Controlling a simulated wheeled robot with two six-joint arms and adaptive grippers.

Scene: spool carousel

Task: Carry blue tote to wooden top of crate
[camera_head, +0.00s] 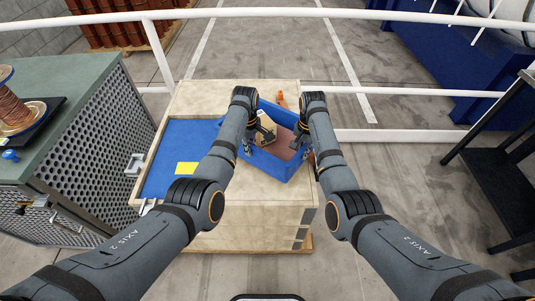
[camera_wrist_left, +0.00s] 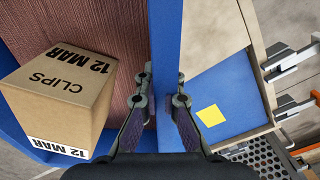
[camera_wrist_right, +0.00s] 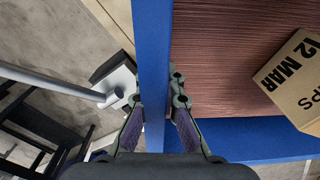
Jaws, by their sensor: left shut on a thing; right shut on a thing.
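The blue tote (camera_head: 272,166) is over the right part of the wooden crate top (camera_head: 203,98); I cannot tell if it rests on it or hangs just above. My left gripper (camera_head: 249,146) is shut on its left wall, which runs between the fingers in the left wrist view (camera_wrist_left: 165,50). My right gripper (camera_head: 299,143) is shut on the opposite wall, seen in the right wrist view (camera_wrist_right: 152,50). A cardboard box marked "CLIPS 12 MAR" (camera_wrist_left: 65,90) lies inside on the tote's reddish-brown floor (camera_wrist_left: 110,30).
A blue panel (camera_head: 165,150) with a yellow note (camera_head: 186,168) covers the crate's left side. An orange item (camera_head: 282,100) lies behind the tote. A green-topped cabinet (camera_head: 60,80) with a copper spool (camera_head: 15,112) stands left. White rails (camera_head: 400,135) run behind; a dark rack (camera_head: 495,165) stands right.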

